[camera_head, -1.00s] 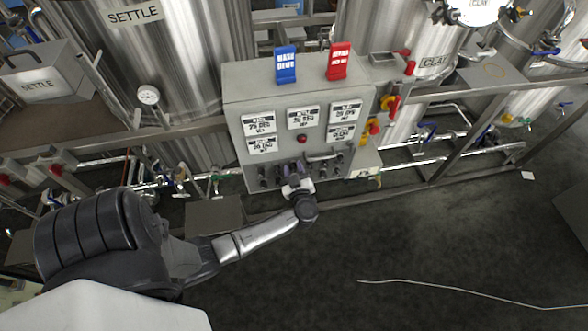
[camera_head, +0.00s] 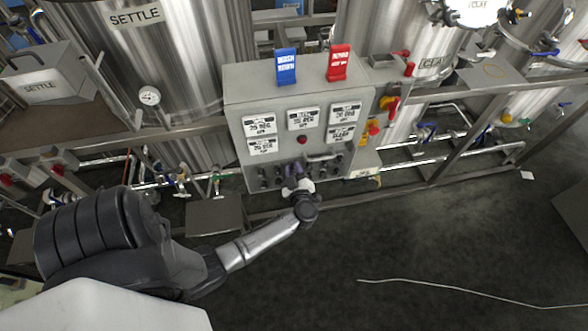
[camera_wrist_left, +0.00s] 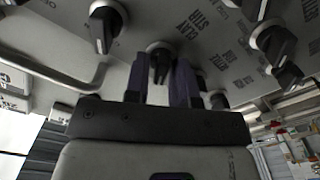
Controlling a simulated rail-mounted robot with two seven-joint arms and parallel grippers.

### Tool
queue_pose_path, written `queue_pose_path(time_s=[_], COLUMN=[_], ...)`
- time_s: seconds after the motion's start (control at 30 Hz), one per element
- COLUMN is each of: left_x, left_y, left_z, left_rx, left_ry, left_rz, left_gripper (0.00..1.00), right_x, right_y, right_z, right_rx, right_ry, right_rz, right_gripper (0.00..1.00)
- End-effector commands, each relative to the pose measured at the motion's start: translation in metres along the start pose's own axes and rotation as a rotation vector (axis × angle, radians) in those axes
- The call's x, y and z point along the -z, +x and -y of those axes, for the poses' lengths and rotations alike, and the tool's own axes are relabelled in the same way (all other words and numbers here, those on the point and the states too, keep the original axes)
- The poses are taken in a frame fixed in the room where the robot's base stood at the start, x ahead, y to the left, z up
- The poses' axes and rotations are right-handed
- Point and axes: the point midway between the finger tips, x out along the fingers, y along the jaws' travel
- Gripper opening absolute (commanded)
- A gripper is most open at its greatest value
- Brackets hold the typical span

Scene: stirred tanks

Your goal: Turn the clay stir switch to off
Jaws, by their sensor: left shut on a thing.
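The grey control panel (camera_head: 232,112) stands at mid-picture in the head view, with a row of small black knobs along its lower part. My left gripper (camera_head: 296,170) is at that row, reaching up from below. In the left wrist view, its two dark fingers (camera_wrist_left: 162,72) stand on either side of a black switch knob (camera_wrist_left: 159,62) and are shut on it. A label beside this knob, upside down in the wrist view, appears to read clay stir. The fingers hide part of the knob, and its exact setting is hard to read. My right gripper is not in view.
Other black knobs (camera_wrist_left: 104,24) sit close on both sides of the held one. A bar handle (camera_wrist_left: 62,75) is near in the wrist view. A blue tag (camera_head: 286,66) and a red tag (camera_head: 338,62) stand on the panel top. Steel tanks (camera_head: 180,60) rise behind.

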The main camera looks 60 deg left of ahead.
Motion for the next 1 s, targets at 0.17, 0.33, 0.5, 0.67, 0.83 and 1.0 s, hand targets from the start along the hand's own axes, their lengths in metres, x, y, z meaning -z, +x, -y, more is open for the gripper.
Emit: queue_pose_path(time_s=[0.17,0.33,0.5,0.67,0.83,1.0], left_x=[0.0,0.0,0.0,-0.001,-0.001,-0.002], left_y=[0.0,0.0,0.0,-0.007,-0.033,-0.068], left_z=[0.0,0.0,0.0,0.001,0.001,0.001], left_rx=[0.0,0.0,0.0,0.001,0.003,0.003], left_ry=[-0.001,0.0,0.001,0.0,-0.001,-0.001], left_rz=[-0.001,0.0,0.0,0.002,0.003,0.004], left_gripper=[0.0,0.36,0.36,0.36,0.36,0.36], right_x=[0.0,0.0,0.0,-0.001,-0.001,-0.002], right_y=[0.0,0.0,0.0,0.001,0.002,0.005], right_z=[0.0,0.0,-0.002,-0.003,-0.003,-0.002], right_rx=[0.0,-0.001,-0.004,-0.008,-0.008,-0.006], right_ry=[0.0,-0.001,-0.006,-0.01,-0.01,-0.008], right_rz=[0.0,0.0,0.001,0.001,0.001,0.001], right_gripper=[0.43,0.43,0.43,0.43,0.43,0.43])
